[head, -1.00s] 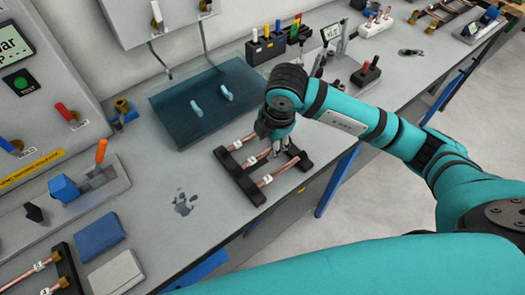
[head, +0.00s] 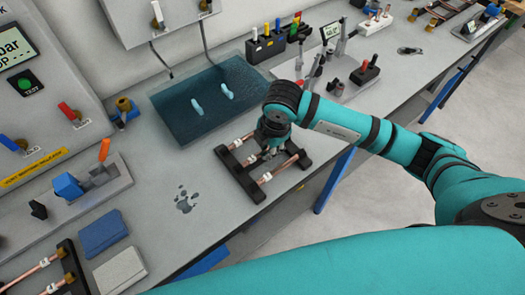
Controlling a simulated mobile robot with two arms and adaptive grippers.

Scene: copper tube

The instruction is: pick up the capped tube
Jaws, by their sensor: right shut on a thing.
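A black rack (head: 238,175) on the grey bench holds copper tubes lying across its two bars. The near tube (head: 279,170) has a white label and lies free of the gripper. The far tube (head: 240,143) is partly covered by my arm. My right gripper (head: 271,153) points down between the bars, shut on a copper tube in the middle of the rack, which its fingers mostly hide. The tube is still at rack height. End caps are too small to make out. My left gripper is out of view.
A dark teal mat (head: 180,132) with two light blue pieces lies behind the rack. A second rack (head: 70,265) with tubes and blue and grey cloth blocks (head: 103,232) stand at left. A red-handled tool holder (head: 365,72) stands at right. The bench front edge is close.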

